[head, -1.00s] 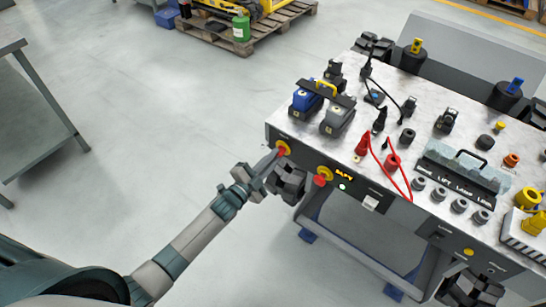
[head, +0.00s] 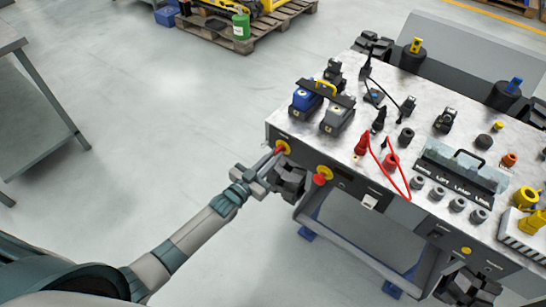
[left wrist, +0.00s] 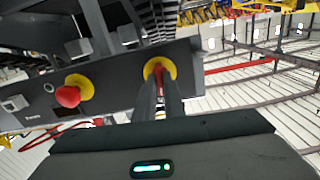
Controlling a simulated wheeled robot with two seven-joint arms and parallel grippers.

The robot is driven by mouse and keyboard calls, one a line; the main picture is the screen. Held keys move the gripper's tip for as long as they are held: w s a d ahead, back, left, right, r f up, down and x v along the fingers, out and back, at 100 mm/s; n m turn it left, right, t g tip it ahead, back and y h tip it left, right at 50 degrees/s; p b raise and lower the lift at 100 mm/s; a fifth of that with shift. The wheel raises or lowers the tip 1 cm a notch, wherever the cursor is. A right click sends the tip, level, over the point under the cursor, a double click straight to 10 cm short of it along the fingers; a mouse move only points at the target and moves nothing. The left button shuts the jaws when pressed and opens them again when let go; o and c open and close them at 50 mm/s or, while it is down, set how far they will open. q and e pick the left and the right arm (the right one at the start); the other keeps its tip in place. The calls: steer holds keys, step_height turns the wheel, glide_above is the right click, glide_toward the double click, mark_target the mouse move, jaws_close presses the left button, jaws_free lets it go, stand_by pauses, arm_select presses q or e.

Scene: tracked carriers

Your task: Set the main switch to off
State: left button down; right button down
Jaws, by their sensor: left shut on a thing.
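The main switch (head: 284,146), a red handle on a round yellow plate, is at the left end of the carrier's front panel. My left gripper (head: 274,158) is shut on its red handle. In the left wrist view, the yellow plate of the switch (left wrist: 168,66) shows behind my two fingers (left wrist: 158,80), which hide most of the red handle. The small display (head: 343,175) on the panel is dark. My right gripper is not in view.
A red mushroom button (head: 320,179) on a yellow plate sits just right of the switch. A black corner block (head: 292,184) is close beside my left gripper. Plugs and cables crowd the carrier's top (head: 385,140).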

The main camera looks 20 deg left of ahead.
arm_select(q)
steer(key=shift+n, duration=0.4)
steer(key=shift+f, duration=0.1)
steer(key=c, duration=1.8)
jaws_free()
steer(key=shift+c, duration=0.2)
steer(key=shift+s, duration=0.15)
